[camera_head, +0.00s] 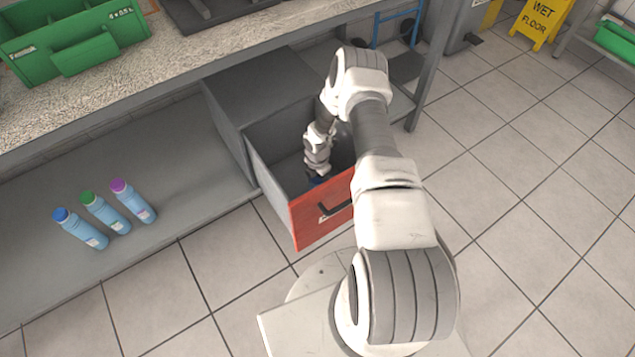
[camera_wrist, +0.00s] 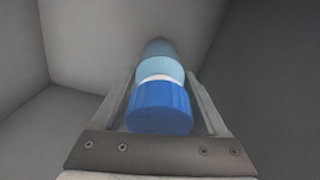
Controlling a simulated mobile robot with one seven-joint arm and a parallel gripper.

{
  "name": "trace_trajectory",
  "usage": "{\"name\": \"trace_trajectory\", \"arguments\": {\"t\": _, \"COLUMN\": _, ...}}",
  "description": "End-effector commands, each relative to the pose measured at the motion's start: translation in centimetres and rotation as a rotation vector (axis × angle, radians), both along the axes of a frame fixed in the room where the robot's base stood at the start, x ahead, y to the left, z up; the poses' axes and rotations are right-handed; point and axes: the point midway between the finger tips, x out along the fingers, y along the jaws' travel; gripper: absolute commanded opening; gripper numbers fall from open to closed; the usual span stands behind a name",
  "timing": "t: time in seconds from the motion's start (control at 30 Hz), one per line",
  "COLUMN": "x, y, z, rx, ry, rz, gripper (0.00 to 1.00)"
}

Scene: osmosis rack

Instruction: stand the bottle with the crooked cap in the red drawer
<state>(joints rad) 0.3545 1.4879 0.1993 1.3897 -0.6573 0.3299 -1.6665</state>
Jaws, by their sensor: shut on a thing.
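My gripper (camera_wrist: 160,105) is shut on a light blue bottle (camera_wrist: 158,68) with a blue cap (camera_wrist: 160,108). In the wrist view the cap is nearest the camera, with a white ring beneath it. The cap looks slightly tilted on the neck. The bottle points down into a grey-walled space. In the head view the red drawer (camera_head: 310,226) is pulled open, and my wrist reaches down inside it.
Blue-capped (camera_head: 80,229), green-capped (camera_head: 105,213) and purple-capped (camera_head: 133,201) bottles stand on the lower shelf (camera_head: 190,178). A green caddy (camera_head: 80,50) sits on the speckled counter (camera_head: 190,55) above.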

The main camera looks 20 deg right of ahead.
Motion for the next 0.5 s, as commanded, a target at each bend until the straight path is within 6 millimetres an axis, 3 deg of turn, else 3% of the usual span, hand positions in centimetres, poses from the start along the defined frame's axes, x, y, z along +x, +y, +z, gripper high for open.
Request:
{"name": "trace_trajectory", "arguments": {"t": 0.07, "x": 0.03, "y": 0.0, "z": -0.35, "rx": 0.0, "ry": -0.001, "rz": 0.0, "gripper": 0.0}}
{"name": "trace_trajectory", "arguments": {"t": 0.1, "x": -0.02, "y": 0.01, "z": -0.2, "rx": 0.0, "ry": 0.0, "rz": 0.0, "gripper": 0.83}}
{"name": "trace_trajectory", "arguments": {"t": 0.2, "x": -0.03, "y": 0.01, "z": -0.19, "rx": 0.0, "ry": 0.0, "rz": 0.0, "gripper": 1.0}}
{"name": "trace_trajectory", "arguments": {"t": 0.5, "x": -0.02, "y": 0.01, "z": 0.07, "rx": 0.0, "ry": 0.0, "rz": 0.0, "gripper": 1.0}}
